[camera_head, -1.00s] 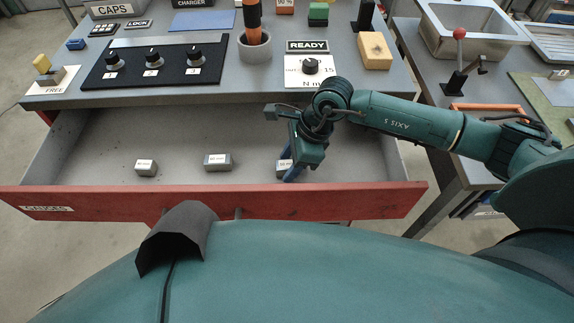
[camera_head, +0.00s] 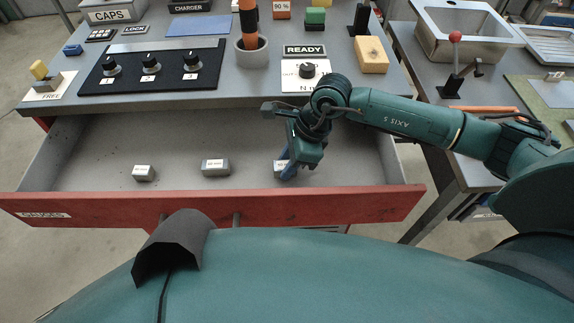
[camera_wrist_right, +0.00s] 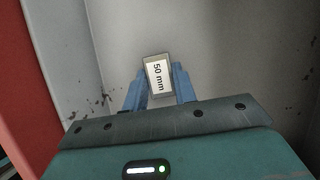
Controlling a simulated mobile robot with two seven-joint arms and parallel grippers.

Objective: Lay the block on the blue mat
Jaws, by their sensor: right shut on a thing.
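A small grey block with a white "50 mm" label (camera_wrist_right: 158,76) is between the blue fingers of my right gripper (camera_head: 286,168) inside the open drawer. The right gripper is shut on it, and the label faces the wrist camera. In the head view the block is partly hidden by the fingers; I cannot tell whether it touches the drawer floor. The blue mat (camera_head: 201,25) lies flat and bare on the bench top, behind the knob panel. My left gripper is not in view.
Two similar labelled grey blocks (camera_head: 144,173) (camera_head: 215,167) lie in the drawer, left of the gripper. The drawer has a red front (camera_head: 120,208). Between it and the mat stand the black knob panel (camera_head: 152,66) and a grey cup (camera_head: 251,50) with an orange-and-black handle.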

